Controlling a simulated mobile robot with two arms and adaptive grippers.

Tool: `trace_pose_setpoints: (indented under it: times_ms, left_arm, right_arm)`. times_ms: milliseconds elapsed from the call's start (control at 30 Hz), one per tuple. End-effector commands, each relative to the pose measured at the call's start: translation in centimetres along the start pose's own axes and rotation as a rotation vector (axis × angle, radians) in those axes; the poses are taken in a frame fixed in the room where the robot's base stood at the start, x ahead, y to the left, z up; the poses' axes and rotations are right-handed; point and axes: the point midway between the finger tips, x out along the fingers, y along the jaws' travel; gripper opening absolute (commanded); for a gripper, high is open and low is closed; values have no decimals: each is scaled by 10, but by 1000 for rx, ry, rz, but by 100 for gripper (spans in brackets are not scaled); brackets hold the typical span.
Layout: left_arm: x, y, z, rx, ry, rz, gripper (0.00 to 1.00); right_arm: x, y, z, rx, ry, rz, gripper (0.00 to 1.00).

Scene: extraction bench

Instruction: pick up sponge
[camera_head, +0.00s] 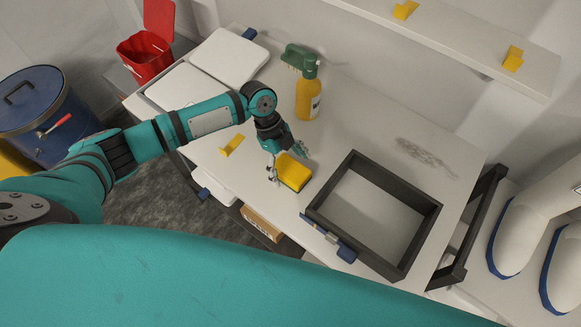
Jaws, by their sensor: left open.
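The sponge (293,172) is a small yellow block with a darker green layer along its lower side. It lies on the white bench top, left of a dark open frame. My left gripper (288,165) is open at the sponge's left and far edges, with one finger on the near left side and the other on the far side. I cannot tell whether the fingers touch it. My right gripper is not in view.
The dark frame (424,223) stands close right of the sponge. A yellow spray bottle (308,98) with a green head stands behind my gripper. A yellow hook-like piece (231,145) lies to the left. White trays (231,57) sit at the far left. Bare bench lies between bottle and frame.

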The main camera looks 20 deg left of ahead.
Motion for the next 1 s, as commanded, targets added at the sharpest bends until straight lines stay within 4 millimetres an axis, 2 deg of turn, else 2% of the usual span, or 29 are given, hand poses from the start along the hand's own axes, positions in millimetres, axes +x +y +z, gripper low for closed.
trace_pose_setpoints:
  times_ms: [100, 267, 1000]
  left_arm:
    - [12, 0, -2, 1, 2, 1, 89]
    - [17, 0, -1, 2, 1, -2, 89]
    - [21, 0, 1, 2, 1, -1, 89]
  right_arm:
    - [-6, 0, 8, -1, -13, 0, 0]
    - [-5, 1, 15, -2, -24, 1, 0]
    - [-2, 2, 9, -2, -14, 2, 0]
